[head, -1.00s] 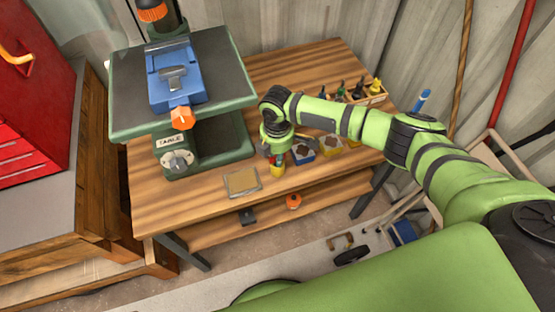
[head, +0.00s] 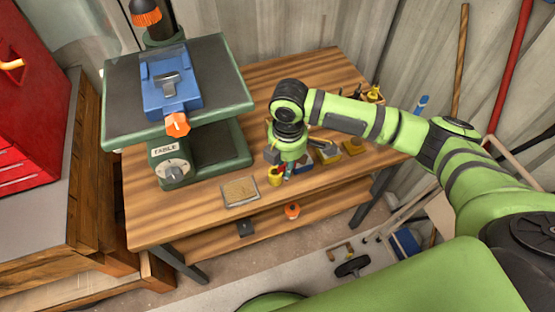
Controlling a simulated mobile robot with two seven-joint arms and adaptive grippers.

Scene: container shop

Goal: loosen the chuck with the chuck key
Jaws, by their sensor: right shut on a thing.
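The drill press stands at the back left of the workbench. Its orange-and-black chuck (head: 147,15) shows at the top edge of the view, above the table with the blue vise. My right gripper (head: 287,171) points down over the bench, right of the press and well apart from the chuck. I cannot tell for sure whether this is the chuck key. A small yellow cup (head: 275,178) stands beside the fingers. My left gripper is not in view.
The blue vise (head: 170,85) with an orange knob sits on the press table (head: 220,75). A flat tan tray (head: 240,191) lies near the front of the wooden bench (head: 160,217). Small boxes and bottles stand behind my right arm. A red cabinet (head: 30,95) is at far left.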

